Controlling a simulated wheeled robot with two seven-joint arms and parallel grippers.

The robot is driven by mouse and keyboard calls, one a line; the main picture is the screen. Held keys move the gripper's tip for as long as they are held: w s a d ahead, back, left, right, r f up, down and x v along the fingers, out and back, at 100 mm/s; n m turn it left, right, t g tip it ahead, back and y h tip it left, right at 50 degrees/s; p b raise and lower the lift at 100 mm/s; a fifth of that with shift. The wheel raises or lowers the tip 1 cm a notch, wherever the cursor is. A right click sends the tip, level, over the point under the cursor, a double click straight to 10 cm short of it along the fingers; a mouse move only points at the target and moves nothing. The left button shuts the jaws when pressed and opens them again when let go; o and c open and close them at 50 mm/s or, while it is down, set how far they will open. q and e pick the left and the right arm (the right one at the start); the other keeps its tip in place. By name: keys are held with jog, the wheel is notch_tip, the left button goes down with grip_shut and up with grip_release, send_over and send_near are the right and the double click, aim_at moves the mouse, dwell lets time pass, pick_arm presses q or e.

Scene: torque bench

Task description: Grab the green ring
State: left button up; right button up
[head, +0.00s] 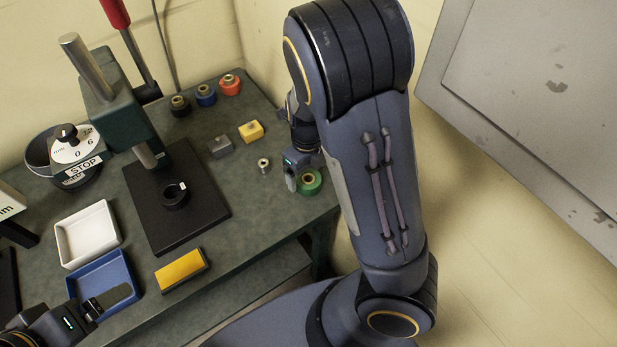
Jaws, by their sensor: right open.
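The green ring (310,187) lies near the right edge of the bench, with a brass-coloured centre. My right gripper (298,174) is open, pointing down right beside the ring at its upper left. One finger hangs at the ring's left side; whether it touches the ring I cannot tell. My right forearm passes just right of the ring. My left gripper (108,302) is at the lower left, over the blue tray (127,258); its finger opening is not clear.
Red (230,84), blue (206,94) and black (180,105) rings stand at the back. A yellow block (250,132), grey block (220,147) and small metal piece (264,166) lie left of my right gripper. A press (150,225), white tray (62,245) and yellow-topped block (181,270) stand further left.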

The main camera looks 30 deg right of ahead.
aim_at(309, 179)
jog(key=f, duration=0.2)
jog(key=d+f, duration=0.1)
jog(key=f, duration=0.1)
jog(key=shift+w+b, duration=0.2)
jog(key=shift+b, duration=0.2)
jog(key=shift+a+f, duration=0.15)
jog(key=shift+f, duration=0.45)
jog(key=shift+c, duration=0.5)
jog(key=c, duration=1.5)
